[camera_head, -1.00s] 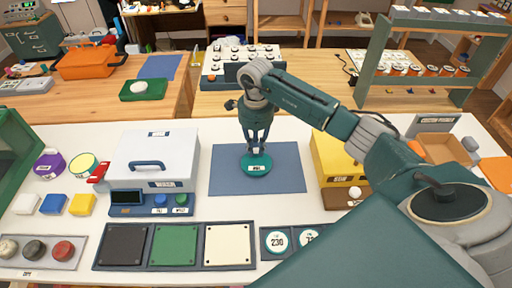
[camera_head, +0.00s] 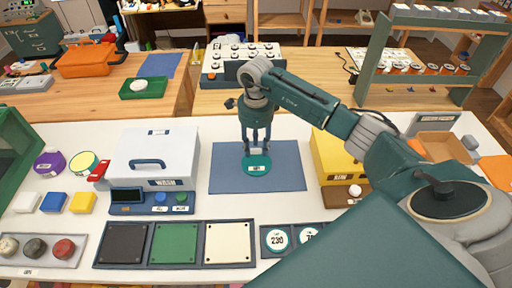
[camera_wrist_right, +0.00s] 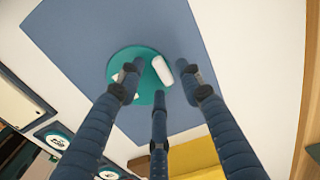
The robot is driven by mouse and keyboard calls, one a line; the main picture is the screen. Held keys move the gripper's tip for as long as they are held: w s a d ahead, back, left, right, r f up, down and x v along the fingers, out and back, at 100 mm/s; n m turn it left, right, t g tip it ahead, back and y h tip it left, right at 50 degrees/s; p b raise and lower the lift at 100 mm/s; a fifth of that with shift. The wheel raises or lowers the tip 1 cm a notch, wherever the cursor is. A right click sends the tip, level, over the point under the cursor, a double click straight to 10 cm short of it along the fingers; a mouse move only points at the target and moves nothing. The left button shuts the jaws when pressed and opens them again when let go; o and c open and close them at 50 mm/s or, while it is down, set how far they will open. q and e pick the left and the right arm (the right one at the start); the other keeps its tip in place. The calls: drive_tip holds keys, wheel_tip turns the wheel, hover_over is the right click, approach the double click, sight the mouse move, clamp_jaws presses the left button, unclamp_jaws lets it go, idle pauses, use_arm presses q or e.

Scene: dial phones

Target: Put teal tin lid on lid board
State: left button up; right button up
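The teal tin lid (camera_head: 258,169) lies on a flat blue board (camera_head: 223,181) in the middle of the white table, with a label on its front. It also shows in the right wrist view (camera_wrist_right: 145,95), with a white grip piece (camera_wrist_right: 162,71) standing on it. My right gripper (camera_head: 257,150) points straight down over the lid. In the wrist view its three fingers (camera_wrist_right: 157,82) are spread around the white piece, with gaps between; they look open. No sign marks which surface is the lid board. My left gripper is not in view.
A white box (camera_head: 155,150) stands left of the blue board and a yellow box (camera_head: 338,155) stands right. A tray with black, green and white panels (camera_head: 175,244) lies in front, beside round-labelled tiles (camera_head: 277,239).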

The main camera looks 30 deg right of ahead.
sight(256, 150)
wheel_tip(256, 150, up, 11)
drive_tip(key=b, duration=0.2)
drive_tip(key=shift+r, duration=0.1)
idle(0.4)
